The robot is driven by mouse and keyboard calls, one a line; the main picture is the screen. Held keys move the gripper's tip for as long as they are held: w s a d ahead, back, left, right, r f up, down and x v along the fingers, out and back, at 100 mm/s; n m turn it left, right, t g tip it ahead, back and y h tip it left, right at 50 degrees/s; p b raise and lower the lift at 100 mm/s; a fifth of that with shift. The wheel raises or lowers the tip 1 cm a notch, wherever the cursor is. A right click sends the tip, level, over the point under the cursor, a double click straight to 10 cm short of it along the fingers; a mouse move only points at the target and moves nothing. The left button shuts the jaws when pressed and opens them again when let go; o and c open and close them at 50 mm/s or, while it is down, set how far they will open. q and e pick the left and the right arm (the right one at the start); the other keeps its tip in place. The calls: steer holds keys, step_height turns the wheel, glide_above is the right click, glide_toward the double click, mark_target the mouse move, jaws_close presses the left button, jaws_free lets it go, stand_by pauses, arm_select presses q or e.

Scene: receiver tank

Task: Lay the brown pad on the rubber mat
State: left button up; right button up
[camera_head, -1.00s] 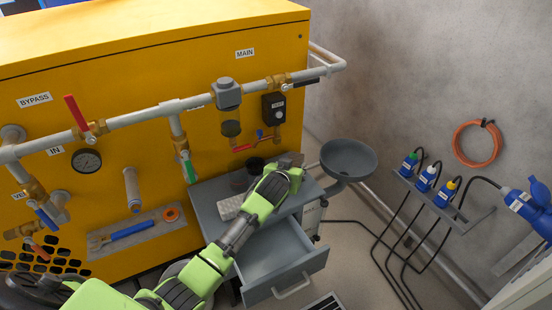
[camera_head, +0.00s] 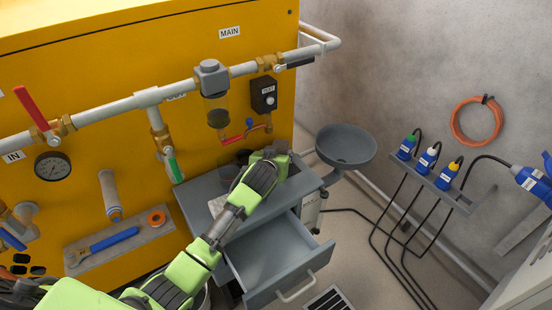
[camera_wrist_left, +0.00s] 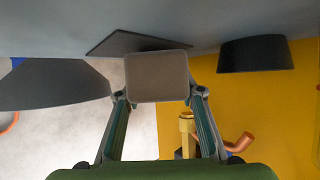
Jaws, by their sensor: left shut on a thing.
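The brown pad (camera_wrist_left: 157,76) is a rounded square held between the fingertips of my left gripper (camera_wrist_left: 157,92) in the left wrist view. The left gripper also shows in the head view (camera_head: 272,158), over the back part of the grey cabinet top; there its own links hide most of the pad. A thin dark flat sheet, apparently the rubber mat (camera_wrist_left: 112,43), lies on the grey top just beyond the pad, partly covered by it. I cannot tell whether pad and mat touch. My right gripper is not in view.
A dark cup (camera_wrist_left: 253,54) stands on the cabinet top beside the mat. The cabinet's drawer (camera_head: 285,262) is open. A grey basin (camera_head: 346,146) is at the right. Yellow housing (camera_head: 100,85) with pipes and valves rises behind.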

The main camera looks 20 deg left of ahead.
arm_select(q)
steer(key=shift+w+a+f, duration=0.1)
steer(key=shift+f, duration=0.25)
steer(key=shift+r, duration=0.1)
steer(key=o, duration=1.2)
steer(key=shift+c, duration=0.2)
